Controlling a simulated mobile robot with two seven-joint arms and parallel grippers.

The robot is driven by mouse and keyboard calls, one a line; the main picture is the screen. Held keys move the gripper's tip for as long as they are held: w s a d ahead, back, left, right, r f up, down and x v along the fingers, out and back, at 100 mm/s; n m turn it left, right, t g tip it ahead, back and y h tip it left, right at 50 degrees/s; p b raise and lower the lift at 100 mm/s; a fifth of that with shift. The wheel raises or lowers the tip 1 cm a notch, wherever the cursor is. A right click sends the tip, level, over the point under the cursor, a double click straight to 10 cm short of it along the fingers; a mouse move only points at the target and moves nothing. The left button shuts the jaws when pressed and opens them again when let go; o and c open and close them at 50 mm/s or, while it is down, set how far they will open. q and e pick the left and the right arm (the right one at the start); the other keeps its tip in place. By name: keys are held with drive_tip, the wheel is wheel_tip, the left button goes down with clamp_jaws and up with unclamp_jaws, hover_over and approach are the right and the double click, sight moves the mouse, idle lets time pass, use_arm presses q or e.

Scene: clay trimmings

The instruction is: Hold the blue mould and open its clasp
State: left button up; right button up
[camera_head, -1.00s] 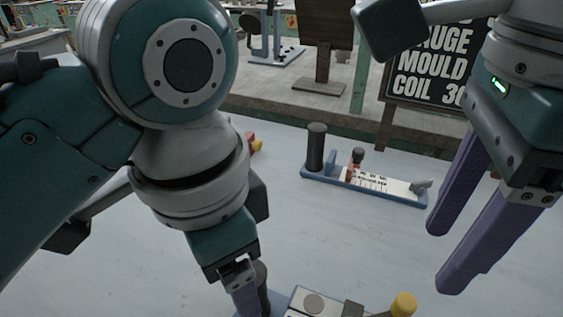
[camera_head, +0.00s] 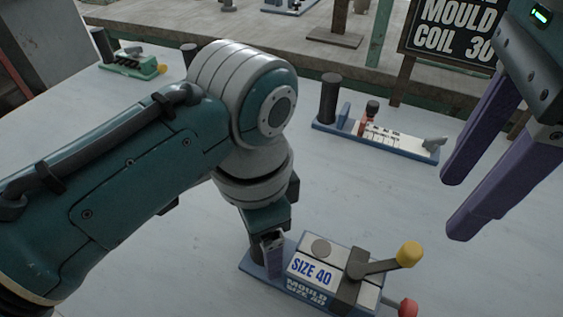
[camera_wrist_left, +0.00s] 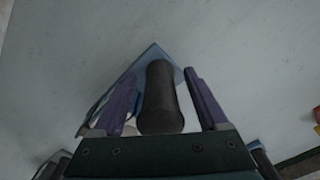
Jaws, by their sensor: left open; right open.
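The blue mould (camera_head: 304,284), marked "SIZE 40", sits on the table at the lower middle of the head view. Its clasp lever (camera_head: 376,267) ends in a yellow knob (camera_head: 409,254). A red knob (camera_head: 407,308) shows at its right end. My left gripper (camera_head: 272,268) is open, pointing down at the mould's left end. In the left wrist view the dark post (camera_wrist_left: 160,98) stands between its two purple fingers (camera_wrist_left: 160,92), with gaps on both sides. In the head view the left gripper hides most of this post. My right gripper (camera_head: 453,205) is open and empty, above the table at the right.
Another blue-based fixture (camera_head: 385,142) with a dark post and a scale stands farther back. A green-based device (camera_head: 132,64) is at the far left. A sign (camera_head: 452,30) stands behind the table. The table between the mould and the fixture is clear.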

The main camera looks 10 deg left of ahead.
use_arm(q)
drive_tip(key=shift+f, duration=0.15)
drive_tip(key=shift+c, duration=0.2)
clamp_jaws()
idle(0.4)
idle(0.8)
